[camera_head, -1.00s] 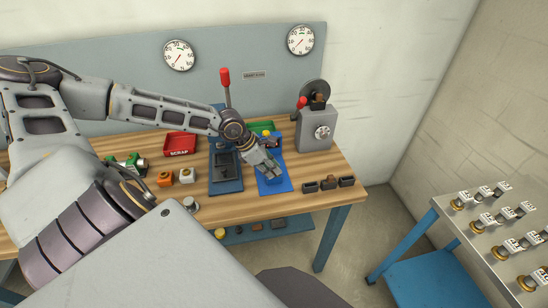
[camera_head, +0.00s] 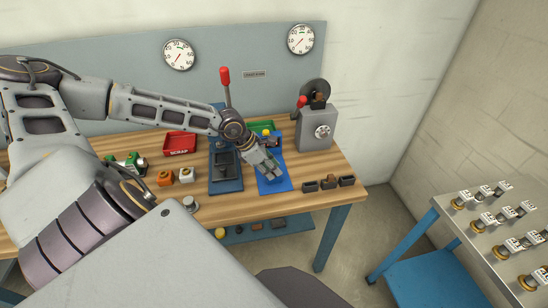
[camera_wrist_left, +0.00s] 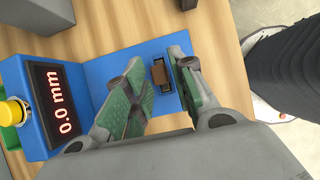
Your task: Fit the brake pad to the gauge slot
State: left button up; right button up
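The blue gauge (camera_head: 280,186) stands on the bench, and its display (camera_wrist_left: 62,100) reads 0.0 mm in the left wrist view. A small brown brake pad (camera_wrist_left: 158,73) is at the dark slot (camera_wrist_left: 164,88) on the gauge's blue plate; I cannot tell whether it is fully seated. My left gripper (camera_head: 270,172) is over the gauge. In the left wrist view its green-padded fingers (camera_wrist_left: 165,85) are apart on either side of the pad, with visible gaps. My right gripper is not in view.
A dark blue press (camera_head: 226,187) with a red-knobbed lever stands left of the gauge. A grey machine (camera_head: 318,130) stands behind right. Small dark holders (camera_head: 329,183) sit at the bench's right end. A red scrap bin (camera_head: 180,144) and orange and white blocks are further left.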

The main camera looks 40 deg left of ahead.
pick_arm(q)
jog(key=shift+o, duration=1)
jog(key=shift+s+r, duration=0.1)
jog(key=shift+r, duration=0.1)
jog(key=shift+s+a+r, duration=0.25)
jog(key=shift+a+r, duration=0.05)
jog(key=shift+r, duration=0.2)
jog(key=v, duration=0.6)
jog(key=shift+r, duration=0.15)
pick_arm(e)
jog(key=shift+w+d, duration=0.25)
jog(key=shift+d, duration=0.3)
pick_arm(q)
jog(key=shift+r, duration=0.1)
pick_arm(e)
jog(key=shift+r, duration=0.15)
pick_arm(q)
notch_tip(320, 180, up, 11)
jog(key=p, duration=1.1)
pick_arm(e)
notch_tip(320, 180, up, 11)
pick_arm(q)
jog(key=shift+r+p, duration=0.55)
jog(key=shift+p, duration=0.05)
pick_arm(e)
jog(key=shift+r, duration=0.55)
